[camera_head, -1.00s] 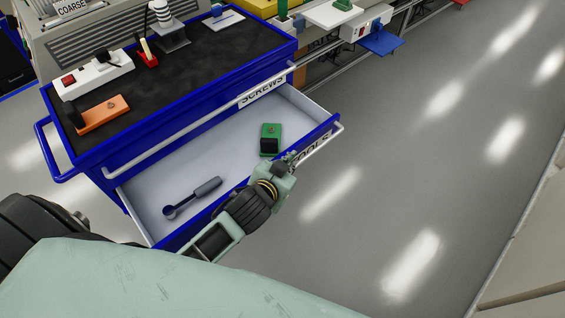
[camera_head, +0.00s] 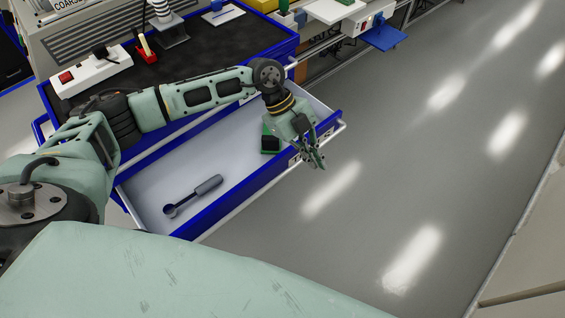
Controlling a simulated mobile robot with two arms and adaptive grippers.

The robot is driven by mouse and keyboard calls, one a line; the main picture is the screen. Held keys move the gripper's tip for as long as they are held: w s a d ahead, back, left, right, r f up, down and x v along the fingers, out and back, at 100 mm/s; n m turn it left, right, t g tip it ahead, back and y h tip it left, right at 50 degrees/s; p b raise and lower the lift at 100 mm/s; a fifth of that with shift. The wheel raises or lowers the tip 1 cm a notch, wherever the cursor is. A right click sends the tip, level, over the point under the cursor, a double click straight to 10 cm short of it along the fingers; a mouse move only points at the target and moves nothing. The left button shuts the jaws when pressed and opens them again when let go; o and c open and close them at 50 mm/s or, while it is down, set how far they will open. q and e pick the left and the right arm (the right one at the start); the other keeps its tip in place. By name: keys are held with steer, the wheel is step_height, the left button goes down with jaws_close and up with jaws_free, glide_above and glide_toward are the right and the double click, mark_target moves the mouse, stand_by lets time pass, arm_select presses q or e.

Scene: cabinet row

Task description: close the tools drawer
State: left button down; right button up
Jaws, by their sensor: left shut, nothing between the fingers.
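The tools drawer (camera_head: 228,202) is pulled out of the blue cabinet, with a grey interior, a blue front and a pale bar handle along it. My left arm reaches across the cabinet top and over the drawer. My left gripper (camera_head: 319,162) is shut and empty, pointing down at the right part of the drawer front, by the handle. I cannot tell whether it touches the handle. The gripper hides most of the drawer's label. My right gripper is not in view.
Inside the drawer lie a dark wrench-like tool (camera_head: 193,196) and a green block (camera_head: 269,145), partly hidden. The cabinet's dark top (camera_head: 205,50) carries a white power strip (camera_head: 92,72) and other items. Grey floor (camera_head: 420,190) is clear to the right.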

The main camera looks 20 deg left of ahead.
arm_select(q)
steer(key=a+n+y, duration=0.1)
steer(key=a+y, duration=0.2)
steer(key=a, duration=0.5)
steer(key=p, duration=0.1)
glide_toward(284, 176)
steer(key=x, duration=0.3)
steer(key=d+x, duration=0.1)
steer(key=x, duration=0.1)
steer(key=shift+s+d+f, duration=0.1)
steer(key=shift+d+f, duration=0.05)
steer(key=shift+d, duration=0.1)
steer(key=shift+a, duration=0.55)
steer(key=shift+w+a, duration=0.1)
steer(key=shift+w, duration=0.15)
